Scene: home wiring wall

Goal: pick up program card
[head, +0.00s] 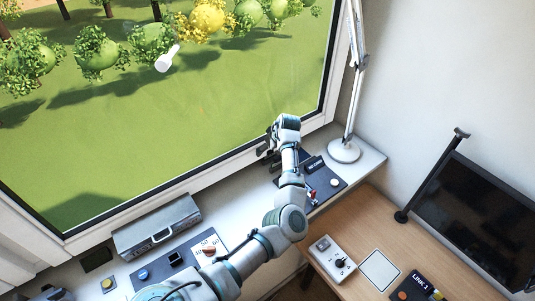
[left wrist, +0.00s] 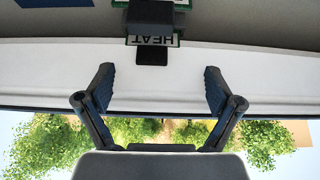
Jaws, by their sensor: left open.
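My left gripper (head: 267,153) is at the far end of the window sill, beside a dark panel (head: 332,174). In the left wrist view my left gripper (left wrist: 158,72) is open, with nothing between its fingers. A card with a green edge and a white label reading HEAT (left wrist: 153,41), upside down in the picture, is ahead of the fingertips and roughly centred between them. A dark block (left wrist: 151,14) covers part of it. The card is apart from both fingers. I cannot make it out in the head view. My right gripper is not in view.
A white lamp (head: 344,151) stands just right of the dark panel. A grey metal box (head: 157,226) is on the near sill by the window. The wooden desk (head: 355,215) at the right holds a white switch box (head: 332,255) and a dark monitor (head: 478,220).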

